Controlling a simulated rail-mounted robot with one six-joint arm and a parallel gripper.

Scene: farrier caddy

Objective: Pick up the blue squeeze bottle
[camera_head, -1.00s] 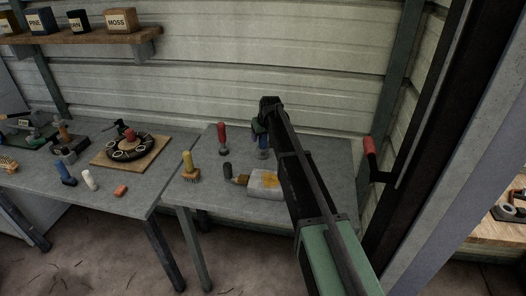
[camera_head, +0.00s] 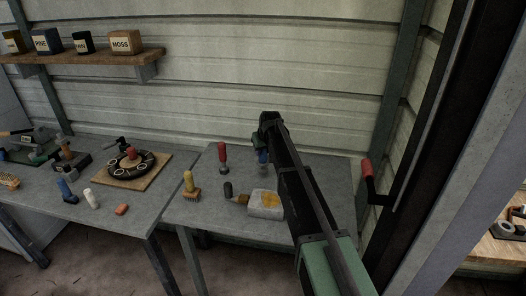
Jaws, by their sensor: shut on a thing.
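My gripper (camera_head: 265,146) is at the far end of my arm, above the back of the right-hand table. Another blue bottle-like thing (camera_head: 66,190) stands slightly tilted on the left table, beside a white one (camera_head: 91,199).
A red-handled tool (camera_head: 222,157) stands just left of my gripper. A yellow-handled brush (camera_head: 190,187) and a grey block with a yellow patch (camera_head: 266,204) are nearer the front. A red-gripped lever (camera_head: 368,178) is at the right. The wall is close behind.

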